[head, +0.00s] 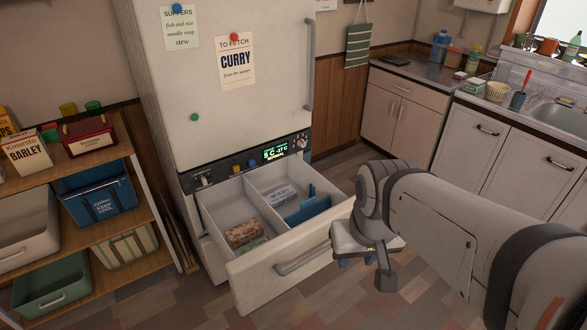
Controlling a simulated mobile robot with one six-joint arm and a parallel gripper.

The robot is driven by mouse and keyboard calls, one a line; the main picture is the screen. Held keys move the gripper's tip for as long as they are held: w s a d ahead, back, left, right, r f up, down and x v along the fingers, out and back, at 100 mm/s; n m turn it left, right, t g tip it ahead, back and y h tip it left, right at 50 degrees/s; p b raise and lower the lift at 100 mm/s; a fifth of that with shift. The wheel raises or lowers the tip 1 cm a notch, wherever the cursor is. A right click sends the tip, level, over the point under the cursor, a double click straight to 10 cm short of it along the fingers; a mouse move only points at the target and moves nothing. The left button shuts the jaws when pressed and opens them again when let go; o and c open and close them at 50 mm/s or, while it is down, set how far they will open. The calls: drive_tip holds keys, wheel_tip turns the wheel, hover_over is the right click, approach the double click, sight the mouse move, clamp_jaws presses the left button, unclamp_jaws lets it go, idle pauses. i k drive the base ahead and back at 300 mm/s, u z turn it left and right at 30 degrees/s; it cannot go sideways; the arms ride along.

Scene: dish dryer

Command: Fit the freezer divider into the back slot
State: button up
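The freezer drawer (283,279) is pulled open at the bottom of the white fridge. A pale lengthwise partition (262,204) splits it into left and right compartments. A blue upright panel (309,208), perhaps the freezer divider, stands in the right compartment near the front. I cannot make out the back slot or whether the panel sits in any slot. My gripper (385,280) hangs to the right of the drawer, apart from the blue panel. Its fingers are too unclear to tell open from shut, and I see nothing held.
A brown package (245,233) lies in the left compartment. A pale package (280,195) lies in the right one, behind the blue panel. Shelves (145,216) stand at left; counter cabinets (390,120) stand back right.

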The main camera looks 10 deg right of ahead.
sight(258, 276)
drive_tip(key=u, duration=0.1)
drive_tip(key=k, duration=0.45)
drive_tip(key=z, duration=0.5)
drive_tip(key=i, duration=1.7)
drive_tip(key=u, duration=0.75)
